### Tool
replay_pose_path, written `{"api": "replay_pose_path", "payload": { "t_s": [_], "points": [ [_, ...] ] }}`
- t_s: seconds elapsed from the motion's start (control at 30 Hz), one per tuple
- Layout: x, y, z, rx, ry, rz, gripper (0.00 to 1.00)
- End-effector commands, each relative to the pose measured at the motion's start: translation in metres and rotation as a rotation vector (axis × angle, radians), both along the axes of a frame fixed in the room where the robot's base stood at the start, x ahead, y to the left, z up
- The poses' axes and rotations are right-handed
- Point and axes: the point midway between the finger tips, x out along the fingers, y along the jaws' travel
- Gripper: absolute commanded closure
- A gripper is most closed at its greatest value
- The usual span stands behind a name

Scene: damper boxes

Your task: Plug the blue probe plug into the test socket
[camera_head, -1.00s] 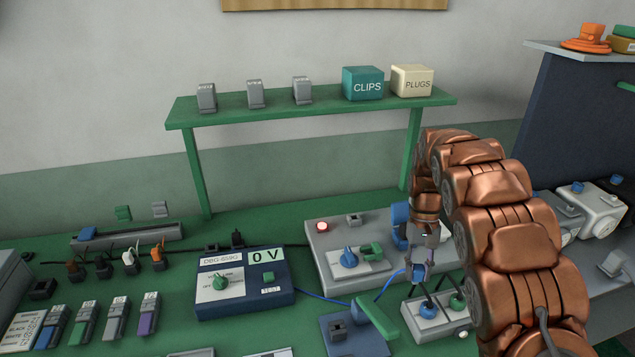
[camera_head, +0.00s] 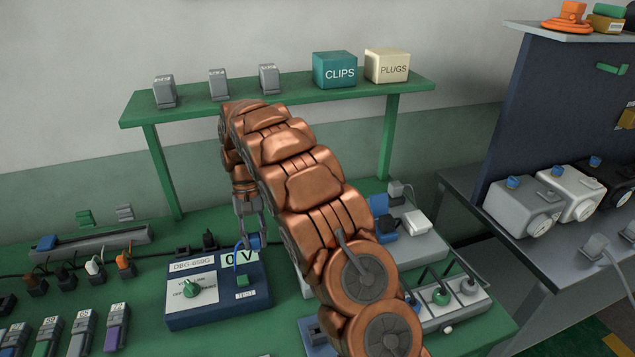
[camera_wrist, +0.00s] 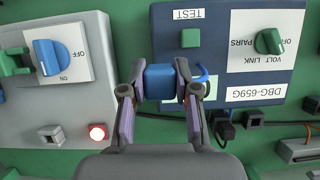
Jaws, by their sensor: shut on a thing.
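My gripper (camera_wrist: 160,92) is shut on the blue probe plug (camera_wrist: 160,80), with one finger on each side of it. In the head view, my gripper (camera_head: 253,240) is at the back edge of the navy DBG-659G meter (camera_head: 215,298), partly covering its display. In the wrist view, the plug overlaps the meter's edge, and a short piece of blue cable (camera_wrist: 204,76) curves beside the right finger. A green square part (camera_wrist: 190,38) sits beside the TEST label on the meter; it also shows in the head view (camera_head: 242,281). The plug's underside is hidden, and I cannot tell whether it touches the meter.
A grey panel with a blue ON/OFF knob (camera_wrist: 50,56) and a lit red lamp (camera_wrist: 97,132) lies left in the wrist view. Dark cables with plugs (camera_head: 95,268) run left of the meter. A green shelf (camera_head: 285,98) stands behind. My arm hides the bench's middle.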

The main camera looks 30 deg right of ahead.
Motion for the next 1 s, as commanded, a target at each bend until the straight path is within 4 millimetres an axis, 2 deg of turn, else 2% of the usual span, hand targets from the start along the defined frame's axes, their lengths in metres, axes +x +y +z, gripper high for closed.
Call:
{"api": "replay_pose_path", "payload": {
  "t_s": [0.1, 0.4, 0.7, 1.0],
  "points": [
    [0.014, -0.021, -0.008, 0.005, -0.003, -0.26, 1.0],
    [0.044, -0.078, -0.009, 0.006, -0.002, -0.961, 1.0],
    [0.064, -0.141, -0.005, 0.005, -0.002, -1.64, 1.0],
    [0.076, -0.201, 0.002, 0.006, -0.007, -2.242, 1.0]
  ]
}}
